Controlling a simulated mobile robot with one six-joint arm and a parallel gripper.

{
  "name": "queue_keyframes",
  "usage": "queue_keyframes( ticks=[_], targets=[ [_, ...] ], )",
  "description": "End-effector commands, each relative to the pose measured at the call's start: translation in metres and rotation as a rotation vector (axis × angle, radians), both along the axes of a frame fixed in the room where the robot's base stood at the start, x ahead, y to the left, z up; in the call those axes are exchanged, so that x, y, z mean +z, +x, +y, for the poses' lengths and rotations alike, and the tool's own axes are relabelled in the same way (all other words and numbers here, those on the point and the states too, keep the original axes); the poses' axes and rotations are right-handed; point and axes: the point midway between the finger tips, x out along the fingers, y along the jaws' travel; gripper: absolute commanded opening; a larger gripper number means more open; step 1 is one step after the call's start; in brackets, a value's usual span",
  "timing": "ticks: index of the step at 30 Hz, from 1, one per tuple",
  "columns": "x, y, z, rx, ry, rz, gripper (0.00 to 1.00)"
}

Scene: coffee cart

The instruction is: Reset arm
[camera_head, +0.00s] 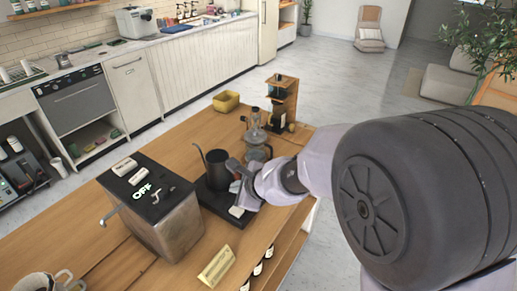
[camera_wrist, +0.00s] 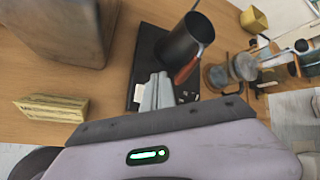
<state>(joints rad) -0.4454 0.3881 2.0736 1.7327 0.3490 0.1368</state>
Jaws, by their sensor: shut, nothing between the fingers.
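My arm reaches in from the right in the head view, with my gripper (camera_head: 240,195) low over the wooden cart top. In the wrist view my gripper (camera_wrist: 157,80) is shut and empty, its fingers over the black base plate (camera_wrist: 146,58). A black gooseneck kettle (camera_head: 222,170) stands on that plate; it also shows in the wrist view (camera_wrist: 185,42), with a brown handle pointing toward the fingers. The fingertips appear close to the handle in the picture, but I cannot tell whether they touch it.
A metal machine (camera_head: 168,225) with an "OFF" top stands left of the kettle. A glass coffee maker (camera_head: 257,135), a wooden stand (camera_head: 284,97) and a yellow box (camera_head: 226,101) stand behind. A small yellow sign (camera_head: 217,266) is in front.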

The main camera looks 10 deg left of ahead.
Motion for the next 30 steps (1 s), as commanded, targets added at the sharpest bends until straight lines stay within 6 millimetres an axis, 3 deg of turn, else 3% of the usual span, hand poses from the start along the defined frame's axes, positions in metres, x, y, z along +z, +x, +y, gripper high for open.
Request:
queue_keyframes(
  ticks=[2,4,6,8,10,12,16,20,30],
  targets=[
    [0.020,-0.003,-0.008,0.038,-0.006,-0.043,0.00],
    [0.061,-0.018,-0.027,0.146,-0.039,-0.142,0.00],
    [0.107,-0.053,-0.063,0.308,-0.130,-0.278,0.00],
    [0.130,-0.094,-0.100,0.451,-0.256,-0.372,0.00],
    [0.138,-0.143,-0.145,0.592,-0.434,-0.435,0.00],
    [0.133,-0.183,-0.188,0.690,-0.609,-0.447,0.00],
    [0.120,-0.227,-0.242,0.780,-0.836,-0.414,0.00],
    [0.115,-0.241,-0.262,0.805,-0.916,-0.389,0.00],
    [0.116,-0.241,-0.262,0.807,-0.919,-0.390,0.00]
  ],
)
